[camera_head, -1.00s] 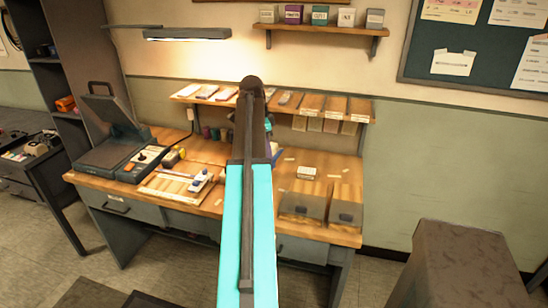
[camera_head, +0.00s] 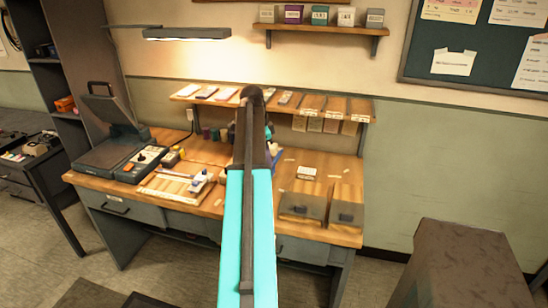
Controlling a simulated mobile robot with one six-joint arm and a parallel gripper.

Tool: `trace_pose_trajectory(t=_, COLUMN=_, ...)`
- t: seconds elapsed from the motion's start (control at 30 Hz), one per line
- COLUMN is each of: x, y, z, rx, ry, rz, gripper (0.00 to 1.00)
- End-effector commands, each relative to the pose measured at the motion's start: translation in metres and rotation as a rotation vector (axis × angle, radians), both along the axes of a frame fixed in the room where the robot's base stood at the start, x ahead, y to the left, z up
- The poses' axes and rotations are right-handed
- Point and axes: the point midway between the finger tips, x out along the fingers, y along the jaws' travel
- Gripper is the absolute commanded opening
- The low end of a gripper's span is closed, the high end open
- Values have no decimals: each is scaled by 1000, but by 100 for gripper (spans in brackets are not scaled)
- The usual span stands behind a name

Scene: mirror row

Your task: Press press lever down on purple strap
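My arm, cyan with dark joints, rises through the middle of the view and folds over above the workbench (camera_head: 215,205). It hides the bench's centre, and my gripper is hidden behind it. I cannot make out a press lever or a purple strap; either may be behind the arm. A grey press-like machine (camera_head: 105,153) with its lid (camera_head: 108,108) raised stands at the bench's left end. A control box with a dial (camera_head: 143,160) is at its right side. A pale board (camera_head: 172,187) with small blue-topped parts lies right of it.
Two wooden-topped bins (camera_head: 303,204) (camera_head: 346,207) stand at the bench's front right. A low shelf (camera_head: 358,107) with flat pieces runs along the back. A lamp (camera_head: 187,34) hangs above. A grey cabinet (camera_head: 460,265) stands at lower right.

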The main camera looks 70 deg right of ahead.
Motion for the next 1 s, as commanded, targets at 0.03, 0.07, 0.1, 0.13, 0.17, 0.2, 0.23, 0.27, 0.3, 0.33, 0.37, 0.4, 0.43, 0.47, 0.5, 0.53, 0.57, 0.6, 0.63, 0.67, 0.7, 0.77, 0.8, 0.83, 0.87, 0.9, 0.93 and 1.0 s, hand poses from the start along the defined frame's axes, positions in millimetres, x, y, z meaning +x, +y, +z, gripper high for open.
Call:
trace_pose_trajectory(t=0.03, x=0, y=0, z=-3, rx=0, ry=0, rz=0, gripper=0)
trace_pose_trajectory(t=0.07, x=0, y=0, z=-4, rx=0, ry=0, rz=0, gripper=0)
trace_pose_trajectory(t=0.1, x=0, y=0, z=-5, rx=0, ry=0, rz=0, gripper=0)
trace_pose_trajectory(t=0.13, x=0, y=0, z=-6, rx=0, ry=0, rz=0, gripper=0)
trace_pose_trajectory(t=0.17, x=0, y=0, z=-7, rx=0, ry=0, rz=0, gripper=0)
trace_pose_trajectory(t=0.2, x=0, y=0, z=-9, rx=0, ry=0, rz=0, gripper=0)
trace_pose_trajectory(t=0.23, x=0, y=0, z=-10, rx=0, ry=0, rz=0, gripper=0)
trace_pose_trajectory(t=0.27, x=0, y=0, z=-11, rx=0, ry=0, rz=0, gripper=0)
trace_pose_trajectory(t=0.3, x=0, y=0, z=-12, rx=0, ry=0, rz=0, gripper=0)
trace_pose_trajectory(t=0.33, x=0, y=0, z=-13, rx=0, ry=0, rz=0, gripper=0)
trace_pose_trajectory(t=0.37, x=0, y=0, z=-14, rx=1, ry=1, rz=0, gripper=0)
trace_pose_trajectory(t=0.4, x=0, y=0, z=-15, rx=1, ry=1, rz=0, gripper=0)
trace_pose_trajectory(t=0.43, x=0, y=0, z=-16, rx=1, ry=1, rz=0, gripper=0)
trace_pose_trajectory(t=0.47, x=0, y=0, z=-17, rx=1, ry=1, rz=0, gripper=0)
trace_pose_trajectory(t=0.5, x=0, y=0, z=-19, rx=1, ry=1, rz=0, gripper=0)
trace_pose_trajectory(t=0.53, x=0, y=0, z=-20, rx=0, ry=0, rz=0, gripper=0)
trace_pose_trajectory(t=0.57, x=0, y=0, z=-21, rx=0, ry=0, rz=0, gripper=0)
trace_pose_trajectory(t=0.6, x=0, y=0, z=-22, rx=0, ry=0, rz=0, gripper=0)
trace_pose_trajectory(t=0.63, x=0, y=0, z=-23, rx=0, ry=0, rz=0, gripper=0)
trace_pose_trajectory(t=0.67, x=0, y=0, z=-24, rx=0, ry=0, rz=0, gripper=0)
trace_pose_trajectory(t=0.7, x=0, y=0, z=-25, rx=0, ry=0, rz=0, gripper=0)
trace_pose_trajectory(t=0.77, x=0, y=0, z=-27, rx=0, ry=0, rz=0, gripper=0)
trace_pose_trajectory(t=0.8, x=0, y=0, z=-28, rx=0, ry=0, rz=0, gripper=0)
trace_pose_trajectory(t=0.83, x=0, y=0, z=-29, rx=0, ry=0, rz=0, gripper=0)
trace_pose_trajectory(t=0.87, x=0, y=0, z=-30, rx=0, ry=0, rz=0, gripper=0)
trace_pose_trajectory(t=0.9, x=0, y=0, z=-31, rx=0, ry=0, rz=0, gripper=0)
trace_pose_trajectory(t=0.93, x=0, y=0, z=-32, rx=0, ry=0, rz=0, gripper=0)
trace_pose_trajectory(t=1.0, x=0, y=0, z=-35, rx=0, ry=0, rz=0, gripper=0)
